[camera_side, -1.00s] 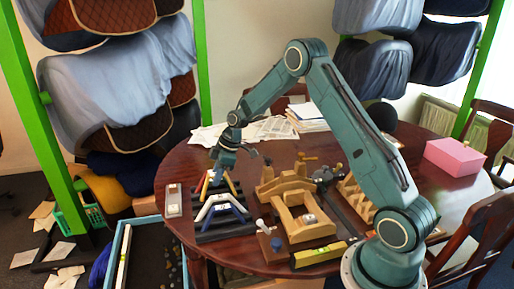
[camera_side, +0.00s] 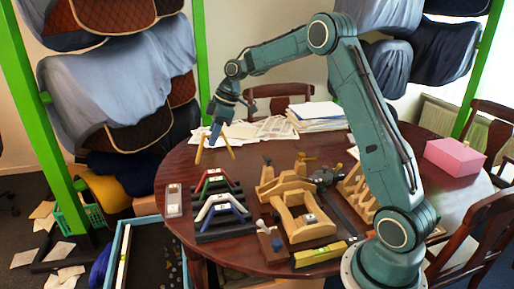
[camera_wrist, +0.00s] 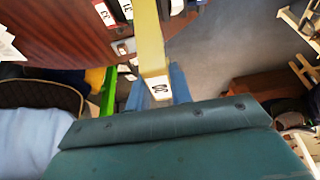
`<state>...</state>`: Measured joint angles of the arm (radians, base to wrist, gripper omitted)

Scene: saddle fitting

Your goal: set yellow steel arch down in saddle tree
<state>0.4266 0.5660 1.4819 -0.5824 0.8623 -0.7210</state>
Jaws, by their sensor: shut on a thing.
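The yellow steel arch (camera_side: 199,151) hangs from my gripper (camera_side: 214,134), above the far left part of the table, with its two legs pointing down and apart. In the wrist view the yellow arch (camera_wrist: 149,38) runs up from between the blue fingers of my gripper (camera_wrist: 160,88), with a white number label near the grip. The gripper is shut on it. The wooden saddle tree (camera_side: 306,228) stands mid-table, to the right of and nearer than the arch, clearly apart from it.
A dark stepped rack (camera_side: 232,231) left of the tree holds red, green, white and blue arches. A yellow level (camera_side: 320,254) lies at the table's near edge. Papers (camera_side: 262,129) lie at the back. A mallet-like tool (camera_side: 271,238) stands beside the tree.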

